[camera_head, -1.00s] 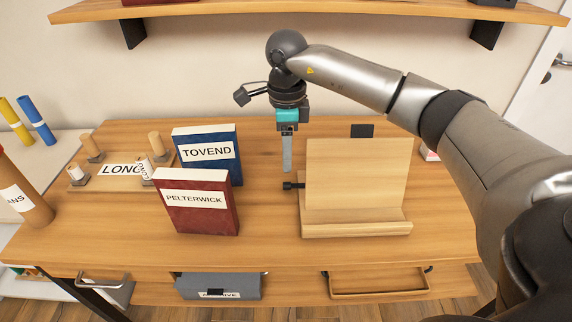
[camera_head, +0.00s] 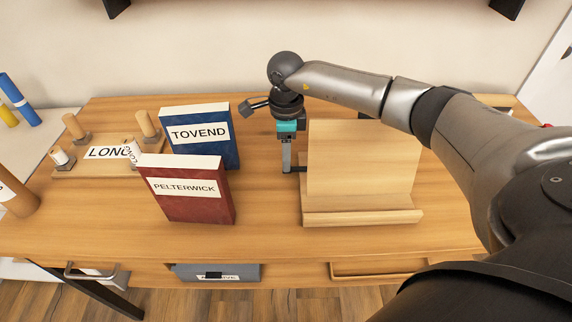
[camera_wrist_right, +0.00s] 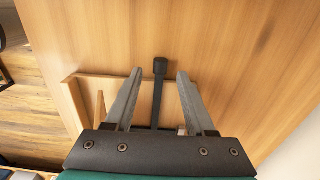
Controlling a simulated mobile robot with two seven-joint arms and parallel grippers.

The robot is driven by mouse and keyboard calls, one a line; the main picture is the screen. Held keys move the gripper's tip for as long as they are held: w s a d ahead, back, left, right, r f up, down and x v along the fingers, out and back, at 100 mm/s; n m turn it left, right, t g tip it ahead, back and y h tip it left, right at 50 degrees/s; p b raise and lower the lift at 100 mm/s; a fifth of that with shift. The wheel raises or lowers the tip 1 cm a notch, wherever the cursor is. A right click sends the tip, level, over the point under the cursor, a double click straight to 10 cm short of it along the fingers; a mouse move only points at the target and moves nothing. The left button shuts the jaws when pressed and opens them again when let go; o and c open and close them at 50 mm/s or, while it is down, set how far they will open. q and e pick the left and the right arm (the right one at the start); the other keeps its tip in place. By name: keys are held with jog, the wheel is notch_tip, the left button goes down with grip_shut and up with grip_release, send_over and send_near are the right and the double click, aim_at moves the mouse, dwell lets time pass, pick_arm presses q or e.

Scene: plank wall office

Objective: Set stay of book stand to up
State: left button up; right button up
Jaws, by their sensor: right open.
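The wooden book stand (camera_head: 362,165) stands on the right half of the desk, its back board leaning and its ledge toward me. In the right wrist view, the dark stay (camera_wrist_right: 159,90) is a thin bar with a thicker end. It lies between the two fingers of my right gripper (camera_wrist_right: 158,88), apart from both. In the head view my right gripper (camera_head: 287,168) points down at the left side of the stand, and the stay's end is mostly hidden behind its fingers. The right gripper is open. My left gripper is not in view.
A red book (camera_head: 188,190) and a blue book (camera_head: 200,140) stand upright left of the gripper. A wooden rack (camera_head: 70,172) with pegs is at the far left. The wooden desk (camera_head: 265,215) is clear between the books and the stand. An open tray hangs below.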

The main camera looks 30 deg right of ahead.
jog(key=shift+f, duration=1.85)
grip_shut()
